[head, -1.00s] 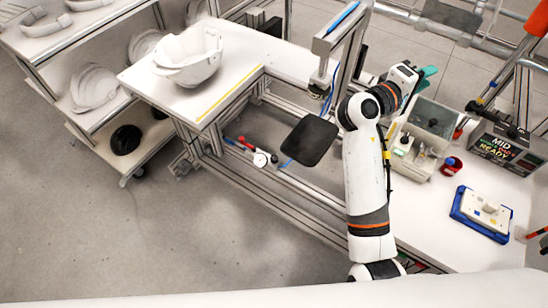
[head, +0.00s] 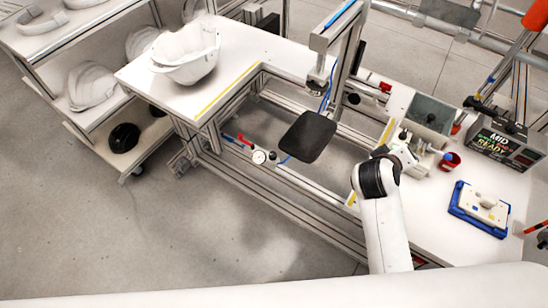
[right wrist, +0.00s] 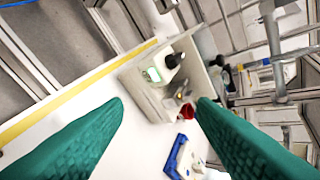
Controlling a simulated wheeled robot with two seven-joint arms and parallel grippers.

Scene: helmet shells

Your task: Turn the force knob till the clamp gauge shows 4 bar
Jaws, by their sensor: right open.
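The small round white gauge (head: 259,156) is low on the frame under the bench in the head view; its reading is too small to make out. A small dark round part (head: 272,156) sits just right of it; I cannot tell if it is the force knob. A red-and-blue fitting (head: 243,140) lies to their upper left. My right gripper (right wrist: 160,102) is open and empty, its two green fingers spread wide in the right wrist view. My left gripper is not in view.
A black pad (head: 308,137) stands between the gauge and my right arm. A white helmet shell (head: 187,55) sits on the left bench.

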